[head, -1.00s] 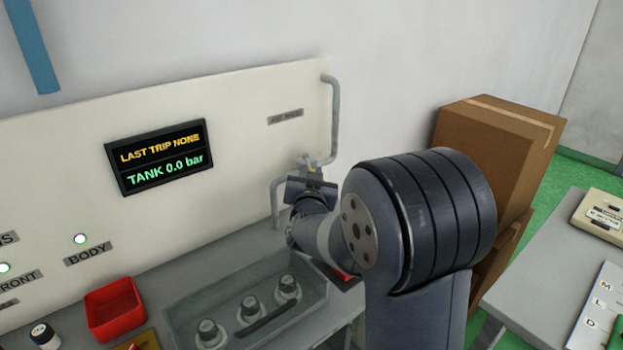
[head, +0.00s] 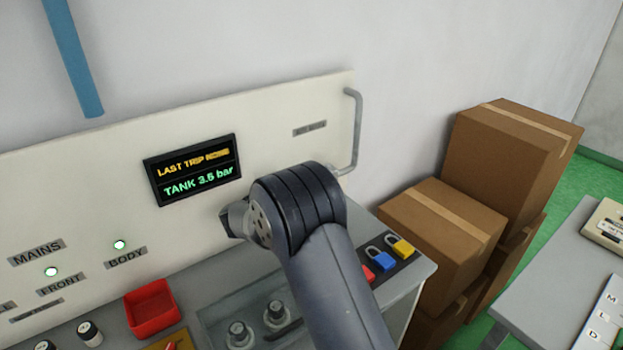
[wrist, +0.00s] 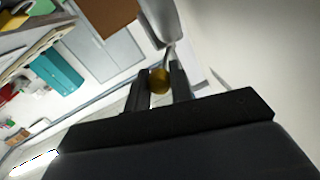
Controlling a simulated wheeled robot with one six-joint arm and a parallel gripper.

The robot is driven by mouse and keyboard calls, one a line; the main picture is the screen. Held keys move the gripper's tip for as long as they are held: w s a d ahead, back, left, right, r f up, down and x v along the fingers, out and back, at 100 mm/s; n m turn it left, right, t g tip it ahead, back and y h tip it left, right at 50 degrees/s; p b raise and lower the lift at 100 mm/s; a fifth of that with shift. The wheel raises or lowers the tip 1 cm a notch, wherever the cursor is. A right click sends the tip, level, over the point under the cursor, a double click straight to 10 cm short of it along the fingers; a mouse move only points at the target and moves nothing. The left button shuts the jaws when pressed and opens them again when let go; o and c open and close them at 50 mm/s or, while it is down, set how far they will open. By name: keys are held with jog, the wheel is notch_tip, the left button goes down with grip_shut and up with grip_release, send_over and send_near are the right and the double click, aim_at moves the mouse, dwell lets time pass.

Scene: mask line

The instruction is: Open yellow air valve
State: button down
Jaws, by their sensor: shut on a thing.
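The yellow valve handle (wrist: 159,82) shows in the wrist view as a small rounded yellow piece. It sits between the two dark fingers of my gripper (wrist: 160,76), which are shut on it. A grey pipe runs up beyond the fingers. In the head view, my arm hides the gripper and the valve.
Cardboard boxes (head: 445,232) stand right of the bench. Red, blue (head: 382,258) and yellow padlocks lie at the bench's right end. A red bin (head: 152,308) and a tray with several grey knobs stand along the bench. Another table (head: 570,270) is far right.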

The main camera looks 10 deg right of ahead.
jog(key=shift+w+a+m+g+h, duration=0.25)
jog(key=shift+m+g+h, duration=0.15)
jog(key=shift+g, duration=0.1)
jog(key=shift+r, duration=0.1)
jog(key=c, duration=1.3)
grip_release()
jog(key=b+v, duration=0.1)
jog(key=v, duration=0.9)
jog(key=shift+s+a+b, duration=0.1)
jog(key=shift+a+b, duration=0.2)
